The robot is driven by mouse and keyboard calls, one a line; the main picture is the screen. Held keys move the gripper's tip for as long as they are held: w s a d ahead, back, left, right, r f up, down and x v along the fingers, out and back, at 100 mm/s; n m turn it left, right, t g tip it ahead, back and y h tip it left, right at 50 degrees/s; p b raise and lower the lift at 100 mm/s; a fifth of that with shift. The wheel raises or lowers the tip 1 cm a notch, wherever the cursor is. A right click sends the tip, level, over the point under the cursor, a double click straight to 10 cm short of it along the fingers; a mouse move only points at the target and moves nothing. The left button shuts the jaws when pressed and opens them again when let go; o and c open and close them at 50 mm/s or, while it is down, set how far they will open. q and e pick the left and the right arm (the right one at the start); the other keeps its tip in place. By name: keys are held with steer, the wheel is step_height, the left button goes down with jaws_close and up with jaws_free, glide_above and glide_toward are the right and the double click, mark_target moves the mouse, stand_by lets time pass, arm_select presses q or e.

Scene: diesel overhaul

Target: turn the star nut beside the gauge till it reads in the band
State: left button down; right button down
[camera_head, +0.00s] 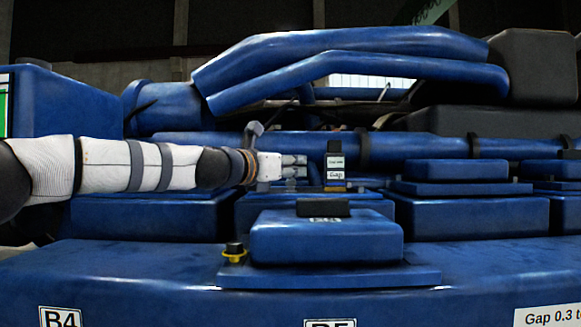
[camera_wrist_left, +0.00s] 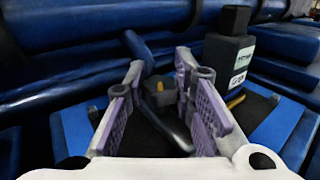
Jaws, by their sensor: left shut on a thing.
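The gauge (camera_head: 335,162) is a small upright black box with a pale display and a "Gap" label; it also shows in the left wrist view (camera_wrist_left: 230,62), right of the fingers. My left gripper (camera_head: 300,165) reaches in from the left and ends just left of the gauge. In the left wrist view its two purple-padded fingers (camera_wrist_left: 162,100) are shut on a dark part with an orange tip (camera_wrist_left: 160,88), which appears to be the star nut. The nut's shape is mostly hidden between the fingers. The display reading is too small to make out. My right gripper is not in view.
A blue cover (camera_head: 325,238) with a black block on top stands in front of the gauge. A yellow ring with a black knob (camera_head: 235,251) sits at its left. Thick blue pipes (camera_head: 350,70) run behind and above. A "Gap 0.3" label (camera_head: 548,316) is at lower right.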

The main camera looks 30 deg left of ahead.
arm_select(q)
steer(key=shift+f+m+g+h, duration=0.1)
steer(key=shift+m+g+h, duration=0.15)
steer(key=shift+m+h, duration=0.8)
steer(key=shift+m+g+h, duration=0.25)
steer(key=shift+m+h, duration=0.3)
steer(key=shift+h, duration=1.2)
steer(key=c, duration=1.3)
jaws_free()
steer(key=shift+w, duration=0.1)
step_height(320, 180, up, 10)
steer(key=shift+d+m, duration=0.1)
steer(key=shift+m, duration=0.2)
steer(key=shift+c, duration=0.2)
